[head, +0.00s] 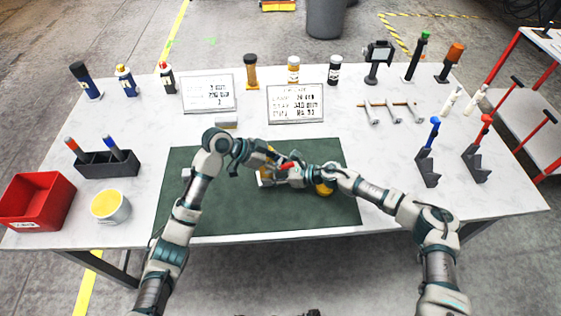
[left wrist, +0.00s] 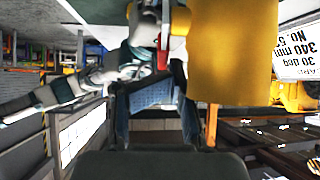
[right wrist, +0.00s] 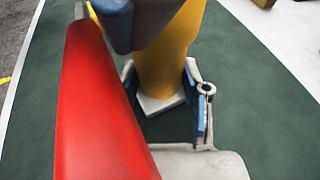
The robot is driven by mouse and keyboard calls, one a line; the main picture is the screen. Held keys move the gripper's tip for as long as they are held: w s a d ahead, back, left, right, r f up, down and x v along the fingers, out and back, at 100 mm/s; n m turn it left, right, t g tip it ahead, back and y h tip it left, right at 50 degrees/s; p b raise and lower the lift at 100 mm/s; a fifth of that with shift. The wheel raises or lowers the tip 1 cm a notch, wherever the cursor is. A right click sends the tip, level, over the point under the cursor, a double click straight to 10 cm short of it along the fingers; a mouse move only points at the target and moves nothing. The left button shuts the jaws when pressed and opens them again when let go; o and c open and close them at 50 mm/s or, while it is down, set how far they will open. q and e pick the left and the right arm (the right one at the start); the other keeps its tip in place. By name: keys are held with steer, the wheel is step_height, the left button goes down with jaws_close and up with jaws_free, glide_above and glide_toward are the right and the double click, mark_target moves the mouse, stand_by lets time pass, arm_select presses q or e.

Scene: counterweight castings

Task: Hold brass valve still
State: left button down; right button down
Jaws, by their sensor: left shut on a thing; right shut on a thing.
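The yellow brass valve is mostly hidden by my arms in the head view. Its yellow body (right wrist: 172,50) stands between my right gripper's pads in the right wrist view, above a pale square foot. A large yellow cylinder (left wrist: 230,50) fills the upper right of the left wrist view. A red lever-like part (right wrist: 95,110) is close to the right wrist camera. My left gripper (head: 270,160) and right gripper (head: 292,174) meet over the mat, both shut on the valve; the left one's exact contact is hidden. A yellow rounded part (head: 325,189) shows below my right arm.
The green mat (head: 200,215) lies at the table's front. A red bin (head: 38,200), white tub (head: 110,206) and black holder (head: 106,164) stand left. Two signs (head: 208,93) (head: 295,103), bottles and tools line the back. Blue and red-handled tools (head: 428,165) (head: 478,160) stand right.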

arm_select(q)
steer(key=shift+a+f, duration=0.15)
steer(key=shift+f, duration=0.25)
